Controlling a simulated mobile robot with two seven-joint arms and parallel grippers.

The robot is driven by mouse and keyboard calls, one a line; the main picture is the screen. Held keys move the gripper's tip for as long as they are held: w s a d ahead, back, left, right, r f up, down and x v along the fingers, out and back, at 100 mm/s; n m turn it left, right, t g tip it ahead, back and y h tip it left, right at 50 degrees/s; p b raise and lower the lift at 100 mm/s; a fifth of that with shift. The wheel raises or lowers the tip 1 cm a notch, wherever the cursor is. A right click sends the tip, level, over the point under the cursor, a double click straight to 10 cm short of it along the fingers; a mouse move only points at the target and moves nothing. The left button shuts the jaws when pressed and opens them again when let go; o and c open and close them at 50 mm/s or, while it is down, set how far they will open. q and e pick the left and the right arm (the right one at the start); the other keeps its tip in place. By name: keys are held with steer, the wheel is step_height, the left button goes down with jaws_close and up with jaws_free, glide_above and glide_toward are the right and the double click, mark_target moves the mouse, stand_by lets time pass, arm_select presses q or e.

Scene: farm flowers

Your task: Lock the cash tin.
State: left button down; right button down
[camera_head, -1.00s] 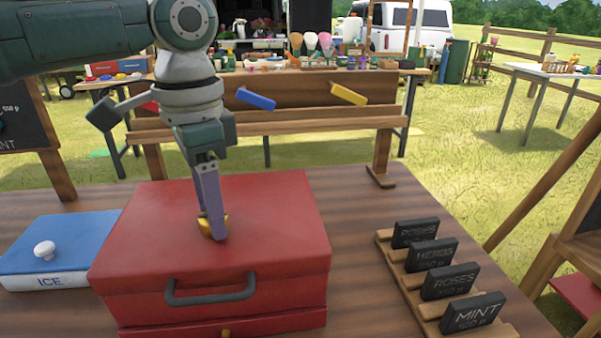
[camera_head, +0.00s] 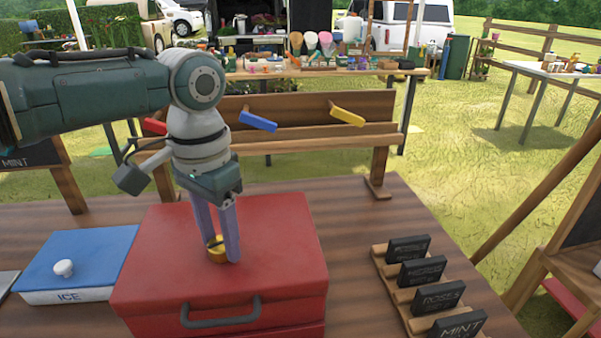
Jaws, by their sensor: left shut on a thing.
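The red cash tin (camera_head: 285,235) stands on the wooden table with its lid down and a dark handle (camera_head: 221,311) on its front. A round brass knob (camera_head: 217,254) sits on top of the lid. My left gripper (camera_head: 224,252) comes down from above with its two purple fingers on either side of the knob, shut on it. The fingers partly cover the knob, so its exact angle is hard to tell. My right gripper is not in view.
A blue ice box (camera_head: 98,249) with a white knob stands left of the tin. A wooden rack (camera_head: 385,268) with several black label signs stands to the right. The table between tin and rack is clear. A bench with coloured levers (camera_head: 258,121) stands beyond the table.

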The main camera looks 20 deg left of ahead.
arm_select(q)
steer(key=n+p, duration=0.2)
steer(key=shift+d+r+n, duration=0.1)
steer(key=shift+r+n, duration=0.15)
steer(key=shift+n, duration=0.15)
steer(key=n+p, duration=0.2)
steer(key=n, duration=0.1)
steer(key=shift+f+n, duration=0.1)
steer(key=shift+n, duration=0.2)
steer(key=n+p, duration=0.1)
steer(key=n, duration=0.2)
steer(key=shift+n+p, duration=0.3)
steer(key=shift+f+n+p, duration=0.1)
steer(key=shift+n+p, duration=0.2)
steer(key=shift+n, duration=1.2)
steer(key=shift+c, duration=1.7)
jaws_free()
